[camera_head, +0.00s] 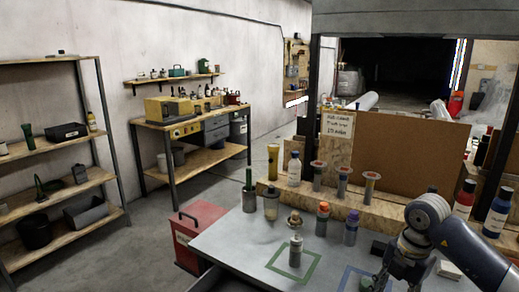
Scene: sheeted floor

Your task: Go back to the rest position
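My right arm comes in from the right edge, and its dark gripper (400,276) hangs over the front right of the grey table (222,239). The fingers run into the bottom edge, so I cannot tell whether they are open or shut, or hold anything. A blue taped square (348,274) lies on the table just left of this gripper and is partly hidden. A green taped square (273,265) lies further left, with a small grey bottle (295,250) standing upright at it. My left gripper is not in view.
Several bottles and jars stand along the table's back, including an orange-capped one (322,219) and a purple-topped one (351,228). A wooden ledge (382,211) and board (400,149) rise behind. A red box (199,228) stands left of the table. Floor at left is clear.

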